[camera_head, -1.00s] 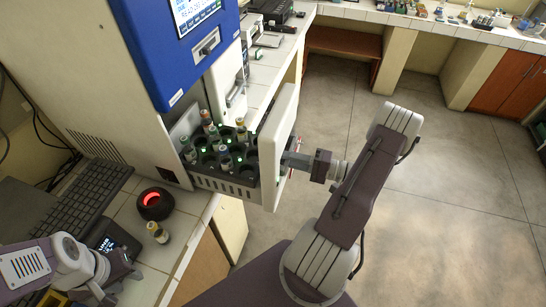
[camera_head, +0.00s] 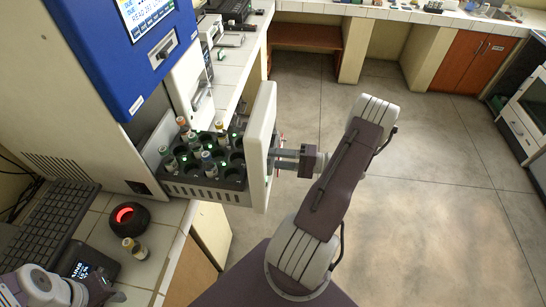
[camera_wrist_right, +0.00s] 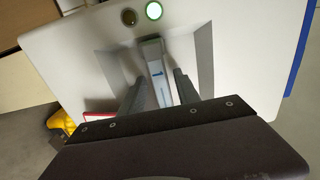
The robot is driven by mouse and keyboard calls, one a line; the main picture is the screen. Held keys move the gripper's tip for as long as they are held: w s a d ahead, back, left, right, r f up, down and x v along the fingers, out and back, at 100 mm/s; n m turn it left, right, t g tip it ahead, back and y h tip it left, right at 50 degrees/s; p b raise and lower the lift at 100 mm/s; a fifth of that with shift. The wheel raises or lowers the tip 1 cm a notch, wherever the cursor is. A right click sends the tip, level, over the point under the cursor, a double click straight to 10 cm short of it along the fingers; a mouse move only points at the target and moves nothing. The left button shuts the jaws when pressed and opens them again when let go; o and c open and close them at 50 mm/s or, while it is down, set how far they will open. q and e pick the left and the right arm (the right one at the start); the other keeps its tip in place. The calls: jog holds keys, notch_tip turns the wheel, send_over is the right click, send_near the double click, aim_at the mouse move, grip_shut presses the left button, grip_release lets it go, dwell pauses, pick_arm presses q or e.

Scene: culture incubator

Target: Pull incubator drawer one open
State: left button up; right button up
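The incubator drawer stands pulled out from the white and blue incubator (camera_head: 95,90). Its white front panel (camera_head: 262,135) is upright, and its dark rack (camera_head: 208,172) holds several vials in round slots with green lights. My right gripper (camera_head: 283,158) is at the outer face of the front panel.
Open floor (camera_head: 430,200) lies right of the drawer. A back counter (camera_head: 400,12) runs along the top.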

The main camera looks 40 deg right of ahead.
jog(key=b+v, duration=0.2)
jog(key=v, duration=0.7)
jog(key=shift+b, duration=0.4)
